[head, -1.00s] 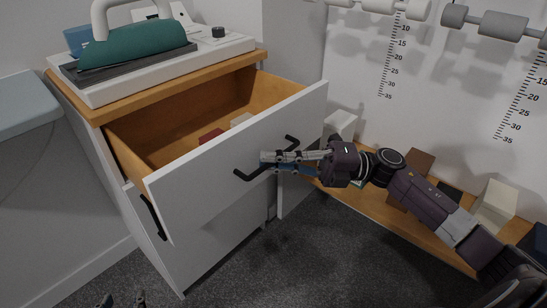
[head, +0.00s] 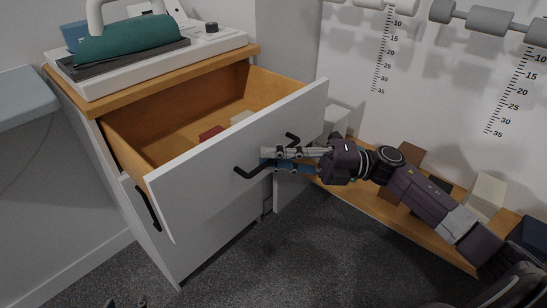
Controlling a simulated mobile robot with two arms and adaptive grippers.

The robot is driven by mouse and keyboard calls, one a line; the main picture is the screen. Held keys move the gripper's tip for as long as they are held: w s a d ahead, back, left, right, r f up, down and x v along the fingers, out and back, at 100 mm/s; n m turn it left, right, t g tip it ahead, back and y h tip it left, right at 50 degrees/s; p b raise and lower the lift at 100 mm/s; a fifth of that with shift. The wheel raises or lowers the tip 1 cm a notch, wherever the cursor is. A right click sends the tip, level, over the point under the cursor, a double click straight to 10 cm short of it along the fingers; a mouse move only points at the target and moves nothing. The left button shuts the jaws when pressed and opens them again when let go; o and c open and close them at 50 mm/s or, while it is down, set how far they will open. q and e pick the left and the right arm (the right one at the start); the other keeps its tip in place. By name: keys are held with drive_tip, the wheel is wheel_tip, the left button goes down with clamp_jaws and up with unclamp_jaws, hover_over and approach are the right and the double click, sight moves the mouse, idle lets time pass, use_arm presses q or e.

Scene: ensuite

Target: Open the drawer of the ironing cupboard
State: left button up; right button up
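The ironing cupboard (head: 205,250) is white with a wooden top. Its upper drawer (head: 215,165) is pulled well out, showing a wooden inside with a dark red item (head: 210,132) and a pale item (head: 241,117). The drawer's black bar handle (head: 246,172) runs across the white front. My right gripper (head: 268,159) comes from the right, with its fingers around the middle of the handle; the fingers hide that part of it. Only the fingertips of my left gripper (head: 125,303) show at the bottom edge; whether they are open is unclear.
A teal iron (head: 130,40) rests on a white-and-grey board (head: 165,62) on the cupboard top. A lower door has a black handle (head: 148,207). A wooden shelf (head: 365,201) with several boxes lies at right. Dark carpet is clear in front.

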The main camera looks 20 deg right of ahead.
drive_tip(key=v, duration=1.2)
idle(0.4)
